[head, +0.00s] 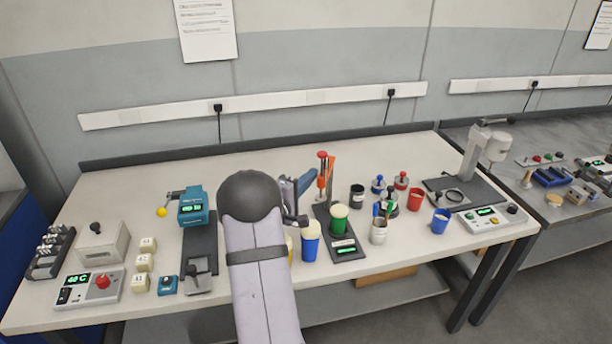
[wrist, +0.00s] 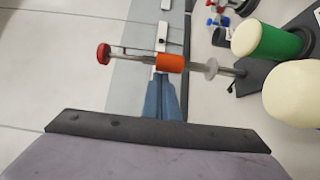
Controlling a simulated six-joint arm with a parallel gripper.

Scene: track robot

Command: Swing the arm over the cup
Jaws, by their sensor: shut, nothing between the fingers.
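Several cups stand on the table, and I cannot tell which one the task means. A blue cup with a cream top (head: 310,246) stands just right of my arm. A green cup with a cream top (head: 339,222) sits on a dark base with a red-and-orange press (head: 323,172). Both show at the right of the wrist view, the green cup (wrist: 268,42) and a cream top (wrist: 295,92). My gripper (wrist: 167,82) has blue fingers, shut and empty, close to the press's orange sleeve (wrist: 171,63) in the picture. My arm partly hides the gripper in the head view.
A grey cup (head: 378,232), a red cup (head: 415,199) and a blue cup (head: 440,222) stand to the right, near several stamps. A teal device (head: 193,207), cream blocks (head: 144,263) and a control box (head: 90,288) are left. The table's back strip is mostly clear.

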